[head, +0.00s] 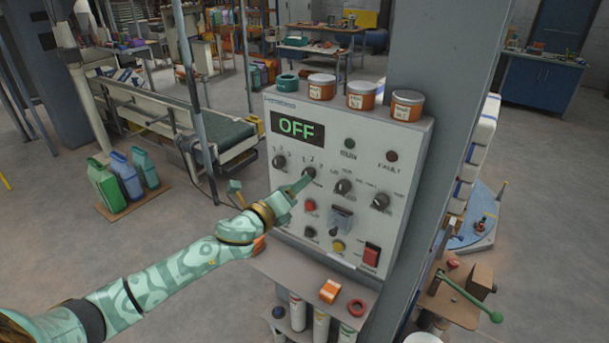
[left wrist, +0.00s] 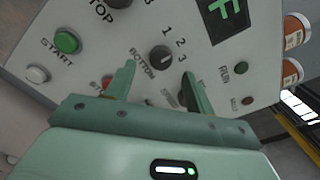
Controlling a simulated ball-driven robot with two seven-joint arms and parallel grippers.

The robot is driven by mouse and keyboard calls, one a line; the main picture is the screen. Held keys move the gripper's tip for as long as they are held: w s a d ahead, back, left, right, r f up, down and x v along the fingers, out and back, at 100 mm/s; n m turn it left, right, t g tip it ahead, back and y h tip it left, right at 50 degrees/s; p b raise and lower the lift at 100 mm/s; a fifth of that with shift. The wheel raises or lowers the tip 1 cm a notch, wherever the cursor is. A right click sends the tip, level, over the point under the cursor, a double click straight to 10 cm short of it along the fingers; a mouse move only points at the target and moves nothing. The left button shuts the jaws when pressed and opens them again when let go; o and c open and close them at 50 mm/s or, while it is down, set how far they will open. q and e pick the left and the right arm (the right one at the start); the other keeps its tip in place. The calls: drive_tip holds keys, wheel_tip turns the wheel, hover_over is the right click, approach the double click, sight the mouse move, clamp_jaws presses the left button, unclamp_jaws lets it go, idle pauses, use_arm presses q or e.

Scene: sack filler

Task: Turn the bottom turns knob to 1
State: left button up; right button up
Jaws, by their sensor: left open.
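The bottom turns knob (left wrist: 160,58) is a small dark round knob on the grey control panel (head: 405,165), with BOTTOM and the numbers 1, 2 and 3 printed around it in the left wrist view. I cannot tell for sure which number it points to. In the head view the knob (head: 309,173) sits in the upper knob row, just beyond my fingertips. My left gripper (head: 298,184) is open in front of it. In the left wrist view the fingers (left wrist: 158,72) stand apart on either side, just short of the knob. My right gripper is not in view.
Other knobs (head: 344,187), a red switch (head: 371,255) and a green START button (left wrist: 66,41) are close by. The panel's display (head: 297,128) reads OFF. Orange jars (head: 361,95) stand on top of the panel. A small shelf (head: 285,270) juts out below.

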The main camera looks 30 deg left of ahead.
use_arm(q)
drive_tip(key=shift+w+d, duration=0.2)
drive_tip(key=shift+w, duration=1)
drive_tip(key=shift+w+d, duration=0.15)
drive_tip(key=shift+w, duration=1)
drive_tip(key=c, duration=1)
drive_tip(key=n+p, duration=0.3)
drive_tip(key=n, duration=0.5)
drive_tip(key=shift+r+n, duration=0.15)
drive_tip(key=shift+n, duration=0.25)
drive_tip(key=o, duration=1)
